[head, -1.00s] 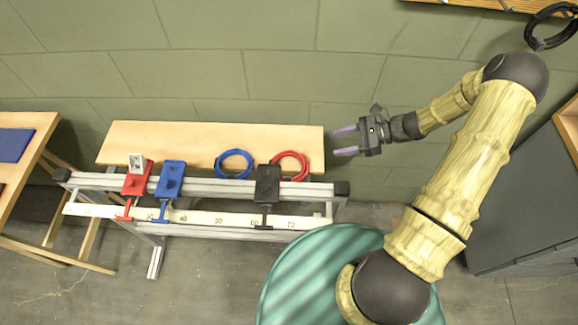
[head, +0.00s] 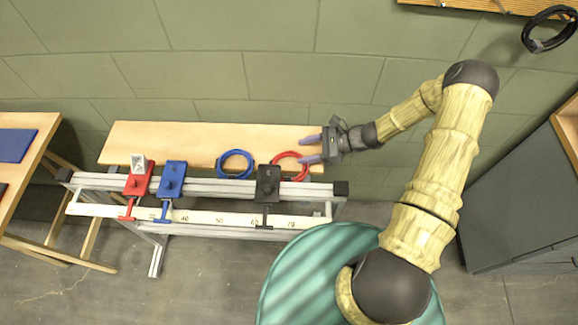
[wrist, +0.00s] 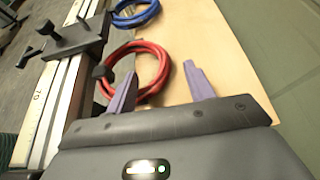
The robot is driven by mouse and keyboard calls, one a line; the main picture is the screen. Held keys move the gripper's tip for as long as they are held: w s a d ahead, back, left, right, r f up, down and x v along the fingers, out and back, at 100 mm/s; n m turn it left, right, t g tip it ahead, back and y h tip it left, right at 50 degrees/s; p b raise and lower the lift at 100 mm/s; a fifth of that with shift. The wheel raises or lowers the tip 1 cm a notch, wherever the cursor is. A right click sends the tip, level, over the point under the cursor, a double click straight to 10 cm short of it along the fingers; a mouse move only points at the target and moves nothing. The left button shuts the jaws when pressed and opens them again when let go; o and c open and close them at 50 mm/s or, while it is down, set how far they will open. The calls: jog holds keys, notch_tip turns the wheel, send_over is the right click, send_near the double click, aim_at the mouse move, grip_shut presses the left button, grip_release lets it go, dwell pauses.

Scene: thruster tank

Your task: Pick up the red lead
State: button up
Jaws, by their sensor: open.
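The red lead (head: 290,157) is a coiled loop lying on the wooden shelf at its right end, behind the rail. In the wrist view the red lead (wrist: 163,68) lies just ahead of my gripper, nearer the left finger. My gripper (head: 308,149) is open, with its purple fingers pointing left over the right end of the shelf. In the wrist view my gripper (wrist: 165,82) has its fingers apart with nothing held between them. The left finger overlaps the near part of the coil in the picture; I cannot tell whether they touch.
A blue lead (head: 236,163) lies coiled left of the red one. A black clamp (head: 268,184) stands on the rail (head: 215,187) close by. Blue (head: 171,180) and red (head: 137,184) carriages sit further left. The wooden shelf (head: 185,142) is otherwise bare.

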aim_at(295, 153)
jog(key=x, duration=0.5)
jog(key=shift+a+f+p, duration=0.15)
jog(key=shift+a+p, duration=0.2)
jog(key=shift+p, duration=0.05)
jog(key=shift+c, duration=0.4)
jog(key=c, duration=1)
